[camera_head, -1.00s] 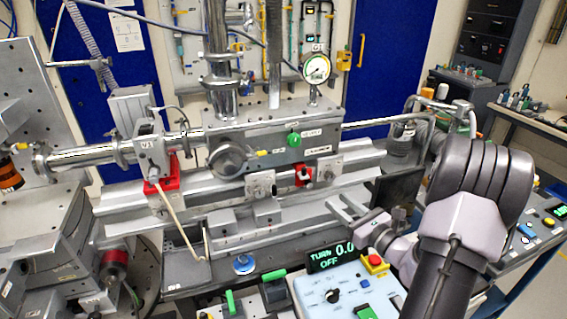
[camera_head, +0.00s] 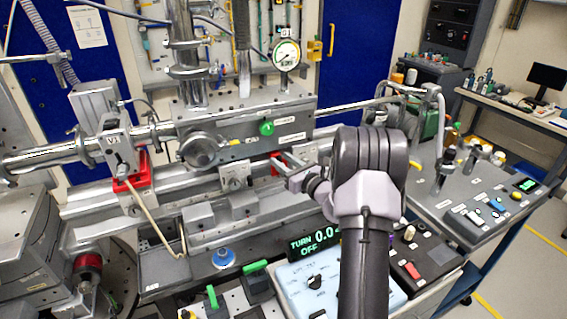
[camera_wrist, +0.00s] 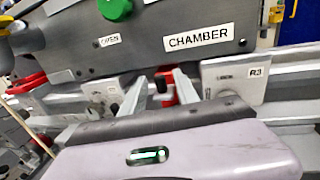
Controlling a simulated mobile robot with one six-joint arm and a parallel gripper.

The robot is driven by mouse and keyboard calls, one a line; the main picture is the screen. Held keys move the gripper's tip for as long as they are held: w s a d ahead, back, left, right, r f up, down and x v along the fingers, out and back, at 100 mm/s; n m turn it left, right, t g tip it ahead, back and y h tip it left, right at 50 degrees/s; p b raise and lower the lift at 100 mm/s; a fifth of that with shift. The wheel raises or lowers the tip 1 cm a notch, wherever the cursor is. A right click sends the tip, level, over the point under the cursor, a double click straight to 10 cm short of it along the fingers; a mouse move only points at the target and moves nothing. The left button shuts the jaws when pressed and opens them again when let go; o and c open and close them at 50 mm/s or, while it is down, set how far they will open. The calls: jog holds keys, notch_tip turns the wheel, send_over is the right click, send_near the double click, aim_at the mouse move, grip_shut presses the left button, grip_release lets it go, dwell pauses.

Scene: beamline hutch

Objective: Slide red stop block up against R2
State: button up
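The red stop block (camera_head: 275,168) sits on the rail below the chamber, partly hidden by my gripper (camera_head: 286,166) in the head view. In the wrist view my gripper (camera_wrist: 160,88) is open, with its two fingers apart. The red block (camera_wrist: 168,101) shows between and beyond the fingers; I cannot tell whether they touch it. A pale plate (camera_head: 235,177) stands on the rail left of the block, with a gap between them. It also shows in the wrist view (camera_wrist: 101,92), but its label is unreadable. A plate labelled R3 (camera_wrist: 236,78) is at the right.
The grey chamber (camera_wrist: 200,40) with a green knob (camera_head: 266,128) rises just above the rail. A red bracket (camera_head: 138,180) under valve V1 is farther left. A control box (camera_head: 310,285) with a "TURN 0.0 OFF" display (camera_head: 314,240) stands in front, near my arm.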

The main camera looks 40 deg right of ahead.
jog(key=shift+c, duration=0.3)
grip_shut()
dwell(0.6)
jog(key=shift+a, duration=0.1)
dwell(0.4)
